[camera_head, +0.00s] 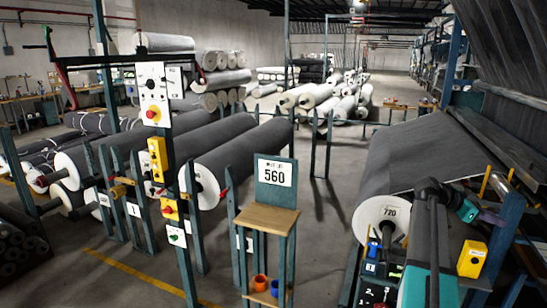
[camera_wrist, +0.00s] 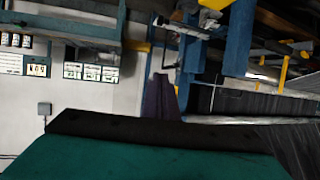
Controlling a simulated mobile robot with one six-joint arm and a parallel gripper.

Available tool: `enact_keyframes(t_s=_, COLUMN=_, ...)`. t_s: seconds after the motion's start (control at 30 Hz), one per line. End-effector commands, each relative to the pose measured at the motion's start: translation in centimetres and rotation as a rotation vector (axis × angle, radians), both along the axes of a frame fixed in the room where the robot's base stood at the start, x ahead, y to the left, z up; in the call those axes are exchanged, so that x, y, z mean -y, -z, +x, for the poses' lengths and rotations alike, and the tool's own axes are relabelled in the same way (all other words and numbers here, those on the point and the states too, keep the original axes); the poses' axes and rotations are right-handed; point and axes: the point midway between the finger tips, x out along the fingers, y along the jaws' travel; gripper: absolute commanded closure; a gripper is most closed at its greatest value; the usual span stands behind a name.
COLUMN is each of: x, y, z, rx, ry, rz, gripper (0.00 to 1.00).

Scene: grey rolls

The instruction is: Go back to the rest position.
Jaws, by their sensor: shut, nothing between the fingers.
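My arm rises at the lower right of the head view. My gripper (camera_head: 493,219) is at its upper end, pointing right, with dark purple fingers beyond a teal wrist part. It is beside the large grey roll marked 720 (camera_head: 384,218), close to a blue post (camera_head: 508,225). In the wrist view my gripper (camera_wrist: 162,98) shows as dark fingers close together, with nothing between them. My own teal and black arm part fills the bottom of that view.
A yellow button box (camera_head: 472,258) is right of my arm. Control boxes hang on a post (camera_head: 187,240). Open floor (camera_head: 335,165) lies between the stand and the 720 roll.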

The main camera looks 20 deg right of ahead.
Motion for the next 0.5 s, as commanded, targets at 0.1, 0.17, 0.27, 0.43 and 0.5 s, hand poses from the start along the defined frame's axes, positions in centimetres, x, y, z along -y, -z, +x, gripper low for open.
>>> enact_keyframes(t_s=0.1, x=-0.9, y=2.0, z=0.9, rx=-0.019, ry=-0.027, rz=0.033, gripper=1.00)
enact_keyframes(t_s=0.17, x=-1.4, y=3.1, z=1.4, rx=-0.030, ry=-0.043, rz=0.053, gripper=1.00)
enact_keyframes(t_s=0.27, x=-2.3, y=5.2, z=2.3, rx=-0.052, ry=-0.074, rz=0.089, gripper=1.00)
enact_keyframes(t_s=0.43, x=-4.8, y=10.3, z=4.4, rx=-0.104, ry=-0.148, rz=0.178, gripper=1.00)
enact_keyframes(t_s=0.5, x=-6.4, y=13.1, z=5.3, rx=-0.134, ry=-0.189, rz=0.227, gripper=1.00)
